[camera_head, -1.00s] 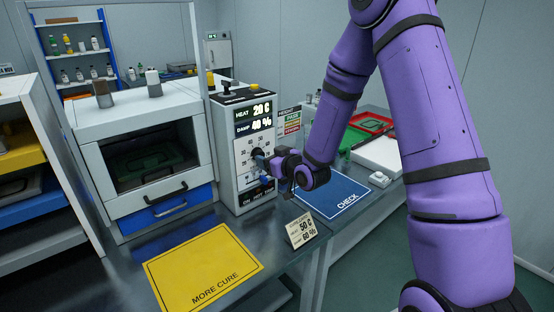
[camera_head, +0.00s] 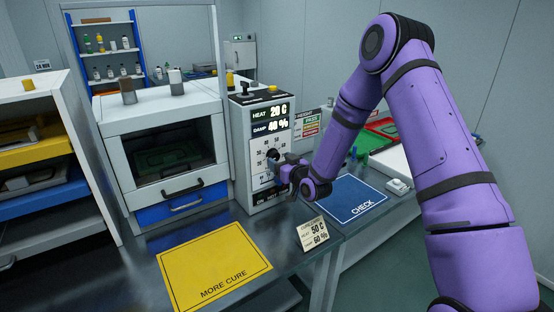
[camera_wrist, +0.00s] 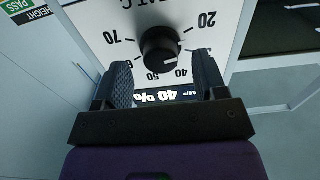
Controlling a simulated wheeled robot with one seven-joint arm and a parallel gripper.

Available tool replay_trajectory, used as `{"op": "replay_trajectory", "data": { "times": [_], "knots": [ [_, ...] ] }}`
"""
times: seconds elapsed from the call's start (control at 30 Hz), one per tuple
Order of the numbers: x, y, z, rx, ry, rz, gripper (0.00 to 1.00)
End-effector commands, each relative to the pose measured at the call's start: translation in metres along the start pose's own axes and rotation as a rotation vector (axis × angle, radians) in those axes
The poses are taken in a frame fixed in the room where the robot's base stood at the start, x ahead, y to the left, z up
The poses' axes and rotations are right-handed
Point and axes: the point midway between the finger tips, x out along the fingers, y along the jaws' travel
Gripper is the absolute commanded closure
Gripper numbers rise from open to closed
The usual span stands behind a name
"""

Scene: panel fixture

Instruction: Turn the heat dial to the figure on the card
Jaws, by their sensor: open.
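The control panel (camera_head: 263,195) shows HEAT 20 C and DAMP 40 % on its display (camera_head: 270,118). The heat dial is a round black knob (camera_wrist: 160,47) on a white numbered face (camera_wrist: 100,25) in the wrist view. Its white mark is on the knob's lower right side; 20, 40, 50, 60 and 70 are readable around it. My gripper (camera_wrist: 163,68) is open, its fingertips close to the knob on either side; I cannot tell whether they touch it. In the head view my gripper (camera_head: 276,168) covers part of the dial face. The card (camera_head: 313,233) reads HEAT 50 C, DAMP 60 %.
A yellow MORE CURE mat (camera_head: 212,262) and a blue CHECK mat (camera_head: 345,198) lie on the bench. A white oven with a blue drawer (camera_head: 182,206) stands left of the panel. A red tray (camera_head: 385,128) lies behind the CHECK mat.

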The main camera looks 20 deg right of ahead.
Motion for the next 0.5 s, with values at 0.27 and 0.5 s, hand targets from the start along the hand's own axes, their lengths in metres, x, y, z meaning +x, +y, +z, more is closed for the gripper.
{"op": "replay_trajectory", "data": {
  "times": [0.27,0.5],
  "knots": [
    [0.023,0.000,0.000,0.000,0.001,0.001,0.35],
    [0.025,0.000,0.000,0.000,0.000,0.001,0.35]
  ]
}}
